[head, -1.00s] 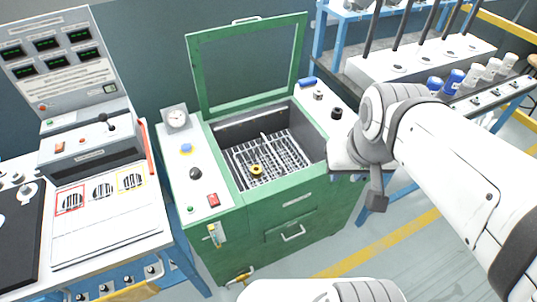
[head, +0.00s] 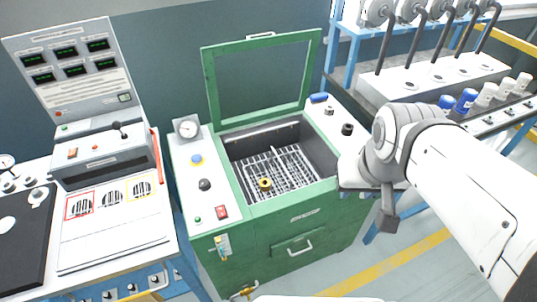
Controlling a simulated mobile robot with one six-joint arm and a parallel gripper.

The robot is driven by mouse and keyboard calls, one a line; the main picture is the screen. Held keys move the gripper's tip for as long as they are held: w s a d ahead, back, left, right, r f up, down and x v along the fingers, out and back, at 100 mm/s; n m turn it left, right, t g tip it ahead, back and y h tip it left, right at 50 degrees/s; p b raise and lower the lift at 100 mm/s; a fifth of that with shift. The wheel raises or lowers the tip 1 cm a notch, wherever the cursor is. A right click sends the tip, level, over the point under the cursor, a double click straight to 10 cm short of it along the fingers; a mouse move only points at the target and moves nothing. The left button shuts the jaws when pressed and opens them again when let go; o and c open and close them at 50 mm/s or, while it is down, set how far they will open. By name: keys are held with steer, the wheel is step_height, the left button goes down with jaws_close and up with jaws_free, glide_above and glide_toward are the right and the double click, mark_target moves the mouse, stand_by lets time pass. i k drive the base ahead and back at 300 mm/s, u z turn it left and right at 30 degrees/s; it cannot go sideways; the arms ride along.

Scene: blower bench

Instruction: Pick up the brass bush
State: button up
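The brass bush (head: 265,184) is a small yellow ring with a dark hole. It rests on the metal rack (head: 287,168) inside the open green machine, toward the rack's front left. My gripper (head: 388,221) hangs at the right of the machine, past its right side and well apart from the bush. It looks dark and small, and its fingers cannot be made out.
The green lid (head: 262,75) stands raised behind the cavity. A gauge (head: 187,128) and knobs sit left of the opening. A control bench (head: 112,205) stands at the left. Blue and white bottles (head: 466,100) line the right bench. The space above the rack is clear.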

mark_target(264, 183)
steer(key=u, duration=2.95)
steer(key=k, duration=0.95)
steer(key=z, duration=1.75)
steer(key=i, duration=0.95)
steer(key=u, duration=0.05)
